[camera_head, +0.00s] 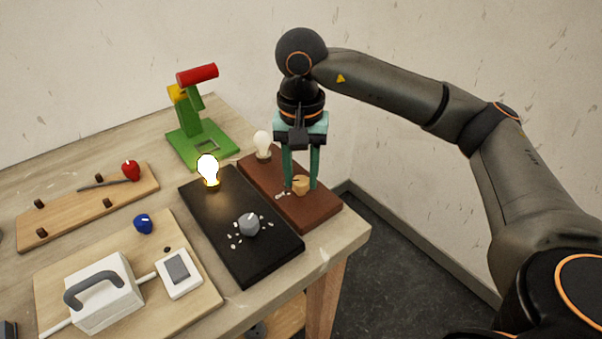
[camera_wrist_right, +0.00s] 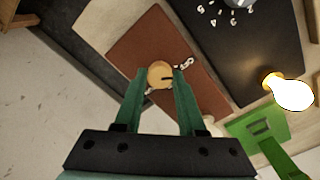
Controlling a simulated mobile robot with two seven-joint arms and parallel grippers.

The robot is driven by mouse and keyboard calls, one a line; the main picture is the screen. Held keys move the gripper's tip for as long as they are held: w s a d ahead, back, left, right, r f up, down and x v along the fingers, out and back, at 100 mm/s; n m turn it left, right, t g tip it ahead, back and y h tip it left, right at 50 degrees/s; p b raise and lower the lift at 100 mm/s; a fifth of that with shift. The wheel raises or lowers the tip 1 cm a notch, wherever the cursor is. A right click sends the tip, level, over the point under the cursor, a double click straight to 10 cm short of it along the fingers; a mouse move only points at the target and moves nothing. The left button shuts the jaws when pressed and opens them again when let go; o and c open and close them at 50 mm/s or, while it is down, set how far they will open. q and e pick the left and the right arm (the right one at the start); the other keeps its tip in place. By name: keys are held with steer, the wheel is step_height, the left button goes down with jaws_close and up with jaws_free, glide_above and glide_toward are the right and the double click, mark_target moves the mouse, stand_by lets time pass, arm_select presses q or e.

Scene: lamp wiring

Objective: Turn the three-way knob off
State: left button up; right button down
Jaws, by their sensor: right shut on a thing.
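The tan round knob (camera_head: 301,186) sits on the brown board (camera_head: 322,213), with small white markings beside it. In the right wrist view the knob (camera_wrist_right: 160,74) lies between my fingertips, and a dark pointer line on its top points to the right. My right gripper (camera_head: 301,184) points down with its green fingers shut on this knob, one on each side. The bulb (camera_head: 262,144) on the same brown board is unlit. My left gripper is out of view.
A black board (camera_head: 272,258) beside it has a grey dial (camera_head: 249,225) and a lit bulb (camera_head: 208,168). A green stand (camera_head: 198,143) is behind. Wooden boards with a red knob (camera_head: 131,170), blue knob (camera_head: 143,223) and white box (camera_head: 103,293) are left. The table edge is close on the right.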

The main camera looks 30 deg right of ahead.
mark_target(301, 180)
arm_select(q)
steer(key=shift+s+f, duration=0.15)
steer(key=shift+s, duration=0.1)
arm_select(e)
steer(key=c, duration=0.5)
jaws_free()
arm_select(q)
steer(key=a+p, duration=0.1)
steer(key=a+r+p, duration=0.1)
steer(key=p, duration=0.1)
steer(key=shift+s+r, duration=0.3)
arm_select(e)
step_height(301, 180, up, 13)
steer(key=shift+f, duration=0.2)
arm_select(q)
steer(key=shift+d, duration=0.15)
arm_select(e)
steer(key=shift+s, duration=0.1)
